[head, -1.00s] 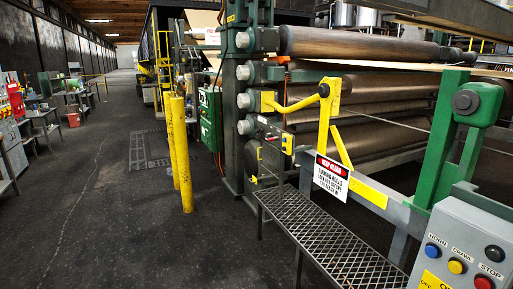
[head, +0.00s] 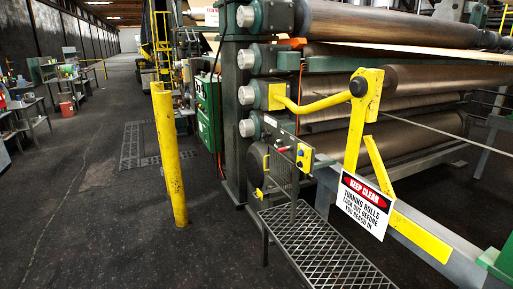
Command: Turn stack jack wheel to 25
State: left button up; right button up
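The calender stack of large metal rolls (head: 400,22) fills the right half of the head view. Round end caps (head: 247,55) run down its near end. Low on that end, a dark round shape (head: 257,160) sits partly behind a small panel (head: 281,146) with a red knob and a yellow box. I cannot tell whether this shape is the jack wheel, and no number 25 or scale is readable. Neither of my grippers is in view.
A metal grate step (head: 325,255) stands before the stack. A yellow frame (head: 357,125) and a keep-clear sign (head: 364,205) are right of it. A yellow bollard (head: 169,155) stands left of the green cabinet (head: 208,112). Open floor (head: 90,215) lies to the left.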

aim_at(263, 135)
jog(key=i, duration=2.2)
jog(key=u, duration=0.05)
